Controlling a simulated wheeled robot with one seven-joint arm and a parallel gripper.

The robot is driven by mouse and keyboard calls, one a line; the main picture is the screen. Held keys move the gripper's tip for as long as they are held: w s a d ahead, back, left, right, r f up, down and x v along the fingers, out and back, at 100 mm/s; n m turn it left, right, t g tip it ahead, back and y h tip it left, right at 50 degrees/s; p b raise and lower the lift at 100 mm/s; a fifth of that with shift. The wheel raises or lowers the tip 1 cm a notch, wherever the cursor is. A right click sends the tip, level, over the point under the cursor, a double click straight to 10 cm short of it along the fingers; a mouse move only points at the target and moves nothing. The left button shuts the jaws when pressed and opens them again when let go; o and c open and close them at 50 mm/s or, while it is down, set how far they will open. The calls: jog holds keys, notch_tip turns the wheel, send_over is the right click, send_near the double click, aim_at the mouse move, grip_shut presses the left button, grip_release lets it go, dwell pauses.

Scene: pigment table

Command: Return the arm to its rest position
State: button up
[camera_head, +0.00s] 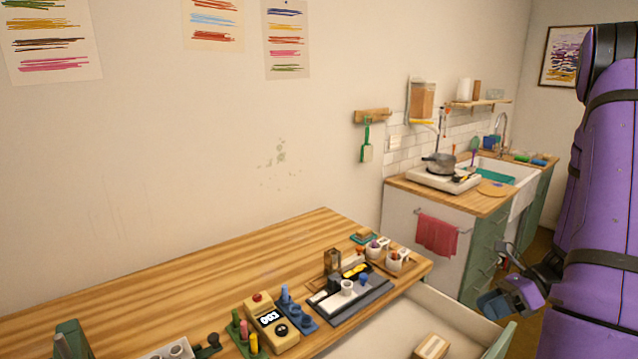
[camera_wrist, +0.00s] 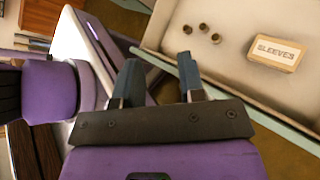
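My purple arm (camera_head: 610,190) stands upright along the right edge of the head view. My gripper (camera_head: 497,302) hangs low beside it, to the right of the table and the open drawer. In the wrist view, my gripper (camera_wrist: 158,64) has its two dark fingers spread apart. Nothing is held between them. Behind the fingers are my own purple parts and the green-edged drawer front.
The drawer (camera_head: 375,325) is open and holds a box labelled SLEEVES (camera_wrist: 275,52) and three small brown round pieces (camera_wrist: 203,28). The wooden table (camera_head: 190,280) carries pigment tools along its front. A sink counter (camera_head: 450,195) stands behind.

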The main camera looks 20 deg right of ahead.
jog(key=w+a+r+n+g+h, duration=0.1)
jog(key=a+r+n+g+h, duration=0.4)
jog(key=a+r+n, duration=1)
jog(key=s+a+r+n+t+h, duration=0.3)
jog(key=s+r+n, duration=0.1)
jog(key=r+n, duration=0.2)
jog(key=s+a+r+n+t+h, duration=0.3)
jog(key=s+a+r+n, duration=0.1)
jog(key=r+n, duration=0.2)
jog(key=shift+s+r+n+t, duration=0.15)
jog(key=shift+r+n+t, duration=0.15)
jog(key=shift+r, duration=0.25)
